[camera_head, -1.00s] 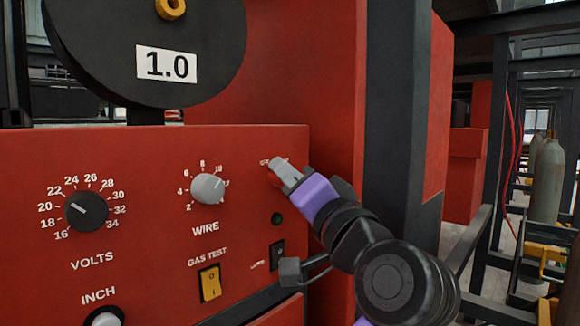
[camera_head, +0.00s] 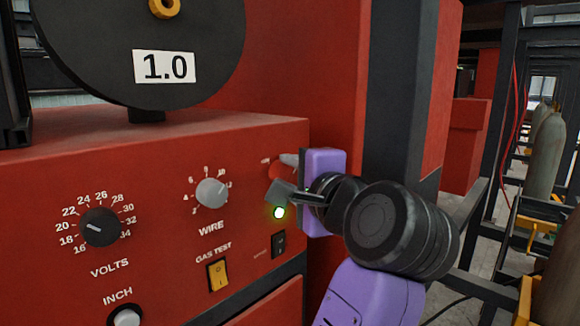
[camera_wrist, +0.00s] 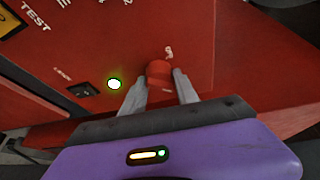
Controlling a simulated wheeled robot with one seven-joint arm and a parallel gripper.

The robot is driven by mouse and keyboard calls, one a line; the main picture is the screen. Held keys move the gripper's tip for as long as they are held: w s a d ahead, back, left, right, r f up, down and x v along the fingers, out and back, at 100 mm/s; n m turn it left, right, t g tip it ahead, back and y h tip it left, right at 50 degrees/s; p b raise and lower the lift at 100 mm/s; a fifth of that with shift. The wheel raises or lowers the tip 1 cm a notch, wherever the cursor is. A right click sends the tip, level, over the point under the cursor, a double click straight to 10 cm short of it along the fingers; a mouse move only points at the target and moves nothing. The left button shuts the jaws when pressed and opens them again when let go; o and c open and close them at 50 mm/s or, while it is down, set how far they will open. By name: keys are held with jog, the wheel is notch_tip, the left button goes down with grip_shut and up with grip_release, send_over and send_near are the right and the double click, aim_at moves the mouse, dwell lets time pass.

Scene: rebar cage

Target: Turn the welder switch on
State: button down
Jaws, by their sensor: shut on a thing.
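The red welder switch knob (camera_head: 276,171) is at the upper right of the red welder's front panel (camera_head: 150,190). In the wrist view the knob (camera_wrist: 159,72) sits between the two grey fingers of my gripper (camera_wrist: 160,88). The gripper is shut on the knob from the right side in the head view (camera_head: 286,175), with one finger above it and one below. The fingers partly hide the knob and its label. Below it a small indicator light (camera_head: 279,213) glows green, and it also shows lit in the wrist view (camera_wrist: 114,84).
The panel also has a volts knob (camera_head: 99,227), a wire knob (camera_head: 212,192), a yellow gas test switch (camera_head: 217,275) and a small black rocker switch (camera_head: 279,244). A dark column (camera_head: 399,90) and metal framing stand at the right.

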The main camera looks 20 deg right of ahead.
jog(key=shift+r+m, duration=0.1)
jog(key=shift+m, duration=0.3)
jog(key=shift+g, duration=0.3)
jog(key=shift+d, duration=0.1)
jog(key=c, duration=0.9)
grip_release()
jog(key=shift+c, duration=0.2)
jog(key=shift+s, duration=0.1)
jog(key=s+b, duration=0.1)
jog(key=s, duration=0.6)
jog(key=shift+s+d+r, duration=0.25)
jog(key=shift+r, duration=0.2)
